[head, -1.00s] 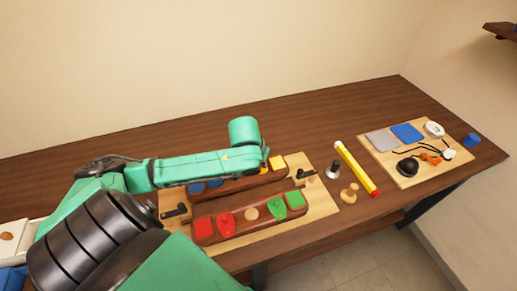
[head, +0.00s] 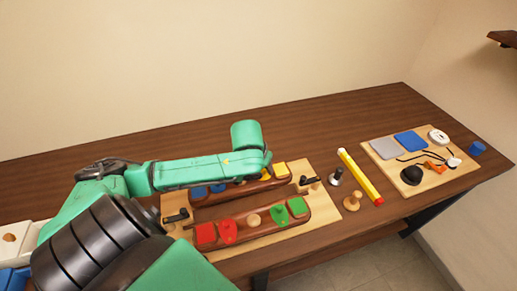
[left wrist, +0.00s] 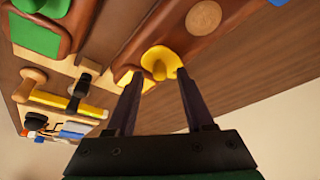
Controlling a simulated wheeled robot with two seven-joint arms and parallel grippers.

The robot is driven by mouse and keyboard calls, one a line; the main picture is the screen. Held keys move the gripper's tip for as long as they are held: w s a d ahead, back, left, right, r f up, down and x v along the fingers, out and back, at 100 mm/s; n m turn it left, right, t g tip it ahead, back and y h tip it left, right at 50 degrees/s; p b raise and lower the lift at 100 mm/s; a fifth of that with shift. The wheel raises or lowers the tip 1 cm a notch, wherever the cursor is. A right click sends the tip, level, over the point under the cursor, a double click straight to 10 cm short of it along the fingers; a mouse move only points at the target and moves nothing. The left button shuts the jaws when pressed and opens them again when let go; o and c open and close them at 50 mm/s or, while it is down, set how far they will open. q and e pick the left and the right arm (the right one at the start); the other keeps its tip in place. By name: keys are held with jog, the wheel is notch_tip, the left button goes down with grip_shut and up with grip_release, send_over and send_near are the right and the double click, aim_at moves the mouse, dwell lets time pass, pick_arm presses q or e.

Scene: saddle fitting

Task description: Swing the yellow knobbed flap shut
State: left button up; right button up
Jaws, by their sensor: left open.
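The yellow knobbed flap (left wrist: 177,57) shows in the left wrist view, rounded, with a yellow knob standing up from it. It lies on a dark red-brown wooden bar (left wrist: 134,50), next to a yellow square (head: 282,171) at the bar's end. My left gripper (left wrist: 160,75) is open, its two fingertips on either side of the flap's knob; I cannot tell whether they touch it. In the head view my left forearm and wrist hide much of the far bar and most of the flap. My right gripper is not in view.
A nearer bar (head: 262,228) carries red and green squares and knobbed flaps. Both bars sit on a pale board (head: 320,212). To the right are a yellow-red stick (head: 359,176), a wooden knob (head: 352,201) and a second board (head: 427,182) with small items.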

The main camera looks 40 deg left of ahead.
pick_arm(q)
jog(key=p+v, duration=0.7)
jog(key=v, duration=0.6)
jog(key=shift+r, duration=0.1)
